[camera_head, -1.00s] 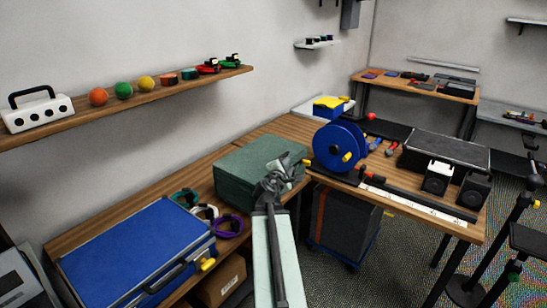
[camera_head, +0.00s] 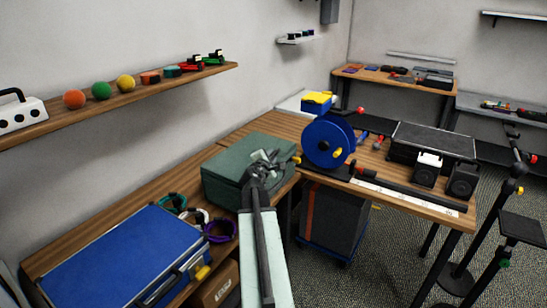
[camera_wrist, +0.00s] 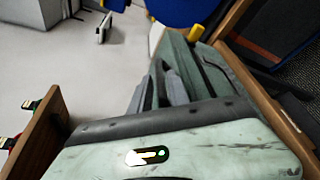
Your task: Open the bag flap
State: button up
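The bag (camera_head: 225,172) is a dark green, box-shaped case on the wooden bench, left of the blue cable reel. Its top looks closed, and I cannot make out the flap's edge. My gripper (camera_head: 264,160) is over the bag's right part and hides some of its top and front. In the wrist view, the green bag (camera_wrist: 212,72) lies just beyond and beside my grey fingers (camera_wrist: 168,84). I cannot tell whether they touch it or how far apart they are.
A blue case (camera_head: 125,255) and several coloured cable rings (camera_head: 219,231) are left of my arm. The blue reel (camera_head: 327,141) stands close right of the bag. A wooden shelf (camera_head: 140,98) hangs above. Black speakers (camera_head: 462,181) stand farther right.

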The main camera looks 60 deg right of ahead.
jog(key=shift+x, duration=1.15)
grip_shut()
jog(key=shift+s, duration=0.1)
dwell(0.4)
